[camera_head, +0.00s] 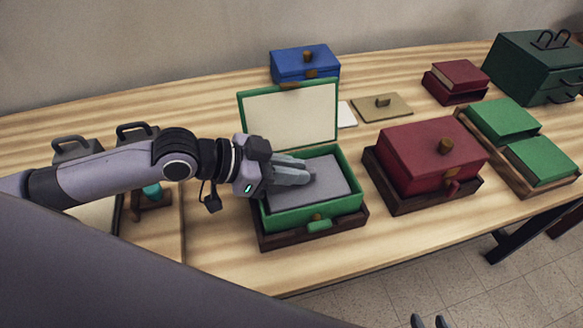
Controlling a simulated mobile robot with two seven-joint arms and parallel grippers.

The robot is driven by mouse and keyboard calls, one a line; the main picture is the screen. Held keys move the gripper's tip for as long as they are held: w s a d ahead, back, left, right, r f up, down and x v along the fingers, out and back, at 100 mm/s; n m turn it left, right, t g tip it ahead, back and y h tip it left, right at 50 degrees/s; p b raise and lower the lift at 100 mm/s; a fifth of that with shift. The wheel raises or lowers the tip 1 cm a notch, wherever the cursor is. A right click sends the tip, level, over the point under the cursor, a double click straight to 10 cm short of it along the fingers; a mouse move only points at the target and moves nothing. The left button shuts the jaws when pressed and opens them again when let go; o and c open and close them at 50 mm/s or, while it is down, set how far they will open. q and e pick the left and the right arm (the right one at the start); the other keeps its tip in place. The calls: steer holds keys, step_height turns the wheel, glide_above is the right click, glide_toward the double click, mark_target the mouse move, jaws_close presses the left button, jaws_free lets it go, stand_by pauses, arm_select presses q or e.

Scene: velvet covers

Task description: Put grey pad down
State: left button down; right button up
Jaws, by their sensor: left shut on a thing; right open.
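The grey pad (328,190) lies flat within the opening of the green box (290,216), roughly level with its rim. I cannot tell whether it rests on the bottom. The box's lid (290,117) stands open at the back, its pale lining facing forward. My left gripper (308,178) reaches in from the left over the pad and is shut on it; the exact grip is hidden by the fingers. My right gripper (429,322) shows only its fingertips at the bottom edge, apart and empty, in front of the table.
The green box sits in a dark wooden tray (296,239). A closed red box (428,148) stands to its right, a blue box (304,63) behind. Green pads (503,118) and a dark green cabinet (535,68) are at right. The table front between is clear.

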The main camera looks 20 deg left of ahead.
arm_select(q)
steer(key=shift+f, duration=0.55)
steer(key=c, duration=1.1)
jaws_free()
steer(key=shift+r, duration=0.15)
steer(key=shift+s+a+r, duration=0.1)
steer(key=shift+a+r, duration=0.05)
steer(key=shift+r, duration=0.45)
steer(key=v, duration=1.1)
steer(key=shift+s+a+r, duration=0.15)
steer(key=shift+a, duration=0.05)
